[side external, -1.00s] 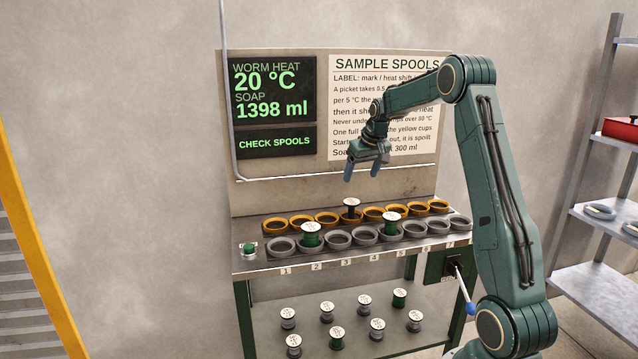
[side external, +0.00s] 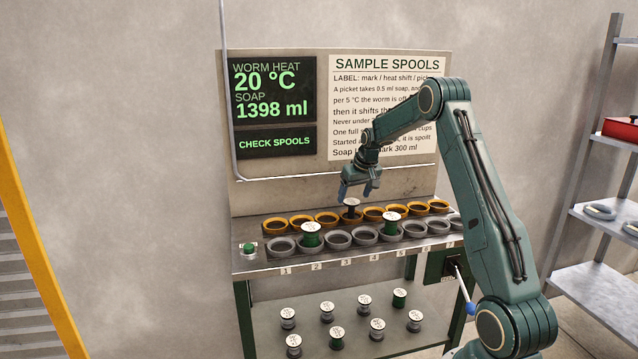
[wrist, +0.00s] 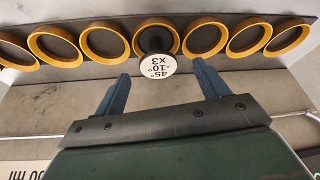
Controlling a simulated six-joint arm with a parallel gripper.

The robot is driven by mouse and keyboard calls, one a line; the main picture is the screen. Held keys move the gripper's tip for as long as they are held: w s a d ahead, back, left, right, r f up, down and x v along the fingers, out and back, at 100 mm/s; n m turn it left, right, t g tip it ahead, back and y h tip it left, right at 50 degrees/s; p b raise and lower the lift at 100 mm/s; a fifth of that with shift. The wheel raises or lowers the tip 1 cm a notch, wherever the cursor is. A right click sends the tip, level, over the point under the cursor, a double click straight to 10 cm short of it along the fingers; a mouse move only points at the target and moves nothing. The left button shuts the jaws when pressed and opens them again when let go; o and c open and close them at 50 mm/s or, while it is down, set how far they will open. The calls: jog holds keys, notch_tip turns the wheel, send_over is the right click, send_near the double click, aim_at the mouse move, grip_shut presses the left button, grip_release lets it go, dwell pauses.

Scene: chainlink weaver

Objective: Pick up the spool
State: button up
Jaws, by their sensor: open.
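A dark spool with a white top (side external: 351,202) stands upright in a yellow cup in the back row. In the wrist view its label (wrist: 157,64) reads "45°, -10°, X3". My gripper (side external: 356,191) is open and empty, just above the spool. In the wrist view its two blue fingertips (wrist: 160,77) are spread wide, and the spool's top shows between them, slightly ahead of the tips. Two green spools stand in the grey front cups, one at the left (side external: 311,234) and one nearer the middle (side external: 391,225).
The yellow cups (side external: 274,227) run along the back of the bench, with grey cups (side external: 282,246) in front. Several spools stand on the lower shelf (side external: 365,304). A back panel with a display (side external: 273,90) rises behind. A blue-tipped lever (side external: 470,308) is at the right.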

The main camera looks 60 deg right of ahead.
aim_at(352, 202)
jog(key=shift+f, duration=0.15)
jog(key=shift+x, duration=2.5)
jog(key=shift+d, duration=0.15)
jog(key=c, duration=1.3)
jog(key=shift+c, duration=0.2)
jog(key=shift+r, duration=0.2)
notch_tip(352, 202, up, 20)
jog(key=shift+s+f, duration=0.1)
jog(key=shift+f, duration=0.25)
